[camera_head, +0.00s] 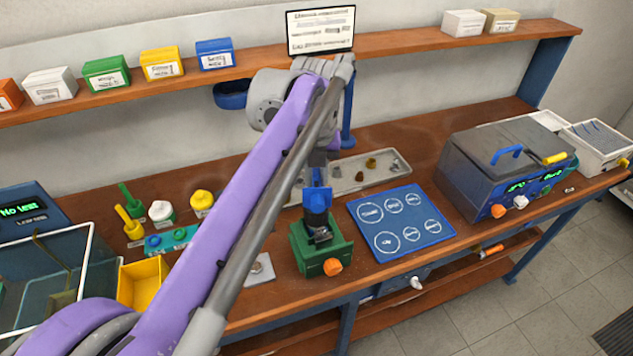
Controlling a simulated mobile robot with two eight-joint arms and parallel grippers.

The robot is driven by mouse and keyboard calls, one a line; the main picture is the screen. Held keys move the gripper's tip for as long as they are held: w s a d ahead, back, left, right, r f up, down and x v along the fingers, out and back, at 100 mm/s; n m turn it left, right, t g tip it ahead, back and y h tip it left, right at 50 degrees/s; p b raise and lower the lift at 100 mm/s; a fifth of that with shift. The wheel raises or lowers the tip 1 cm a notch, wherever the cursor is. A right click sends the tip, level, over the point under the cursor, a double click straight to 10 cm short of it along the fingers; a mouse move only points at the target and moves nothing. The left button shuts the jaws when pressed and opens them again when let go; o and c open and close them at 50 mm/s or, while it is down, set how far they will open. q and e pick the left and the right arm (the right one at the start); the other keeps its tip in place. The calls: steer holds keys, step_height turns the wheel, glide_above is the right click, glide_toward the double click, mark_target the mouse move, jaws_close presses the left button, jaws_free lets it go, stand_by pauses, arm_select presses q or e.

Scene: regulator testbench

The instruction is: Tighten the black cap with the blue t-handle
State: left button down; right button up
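A green vise-like fixture (322,248) with an orange knob stands on the bench near its front edge. A black cap (318,200) sits upright above it, over a dark metal part in the fixture. Blue parts, apparently the blue t-handle (297,194), show around the cap's top. My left arm reaches in from the lower left, and my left gripper (318,172) is pointed down right above the cap. The arm hides much of the gripper, so its fingers and any hold on the handle are unclear. My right gripper is not in view.
A blue mat (401,222) with white circles lies right of the fixture. A grey tray (345,187) with small parts is behind. Green and yellow handled tools (130,220), white and yellow caps and a yellow bin (142,283) stand left. A grey machine (505,165) stands right.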

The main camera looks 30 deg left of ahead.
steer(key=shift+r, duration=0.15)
arm_select(q)
steer(key=shift+m, duration=0.8)
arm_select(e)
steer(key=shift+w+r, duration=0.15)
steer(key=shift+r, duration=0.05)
arm_select(q)
steer(key=shift+p, duration=0.35)
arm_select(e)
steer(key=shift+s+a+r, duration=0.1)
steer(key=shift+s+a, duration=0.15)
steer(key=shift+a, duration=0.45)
